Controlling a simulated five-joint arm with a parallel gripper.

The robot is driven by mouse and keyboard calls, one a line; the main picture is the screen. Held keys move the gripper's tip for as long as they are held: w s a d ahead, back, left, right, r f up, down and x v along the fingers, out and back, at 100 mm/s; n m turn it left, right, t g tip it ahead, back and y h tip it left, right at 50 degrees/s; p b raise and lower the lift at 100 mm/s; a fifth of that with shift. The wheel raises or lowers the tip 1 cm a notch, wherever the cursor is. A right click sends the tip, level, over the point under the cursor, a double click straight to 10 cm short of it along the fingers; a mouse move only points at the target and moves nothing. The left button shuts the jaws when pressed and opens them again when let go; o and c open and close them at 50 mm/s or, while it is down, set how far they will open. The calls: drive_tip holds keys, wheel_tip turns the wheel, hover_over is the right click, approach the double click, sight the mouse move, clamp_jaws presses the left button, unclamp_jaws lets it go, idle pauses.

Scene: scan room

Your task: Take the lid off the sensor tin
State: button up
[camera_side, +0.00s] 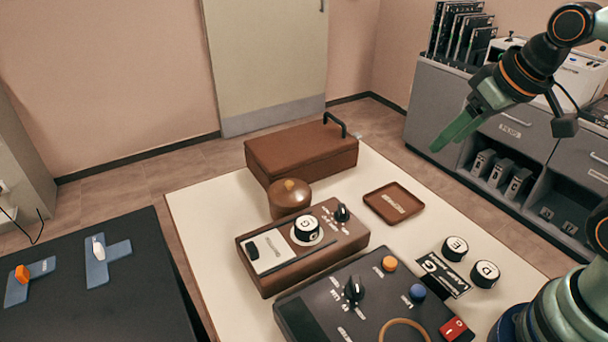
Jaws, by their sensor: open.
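A round brown tin (288,210), which I take for the sensor tin, stands on the pale table behind the brown control box. Its domed brown lid (282,190) sits on top and has a small orange-tan knob (290,185). My gripper (437,147) is open, with green fingers pointing down and left. It hangs in the air to the right of the tin and well above the table, apart from everything. I see nothing between its fingers.
A brown case (300,153) with a black handle stands close behind the tin. A brown control box (285,278) with a knob and dial is in front. An empty-looking brown tray (410,190) lies to the right. A dark panel (320,308) and black-and-white knobs (484,274) fill the front.

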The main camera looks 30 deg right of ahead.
drive_tip(key=w+a+r+n+g, duration=0.1)
drive_tip(key=w+a+r+n, duration=0.3)
drive_tip(key=w, duration=0.3)
drive_tip(key=n+g, duration=0.5)
drive_tip(key=n, duration=1.4)
hover_over(289, 182)
drive_tip(key=f, duration=1.6)
drive_tip(key=shift+d+f, duration=0.2)
drive_tip(key=shift+m, duration=0.3)
drive_tip(key=shift+s+a+f, duration=0.1)
drive_tip(key=shift+f, duration=1.25)
drive_tip(key=shift+a+f, duration=0.1)
drive_tip(key=shift+f, duration=1.2)
clamp_jaws()
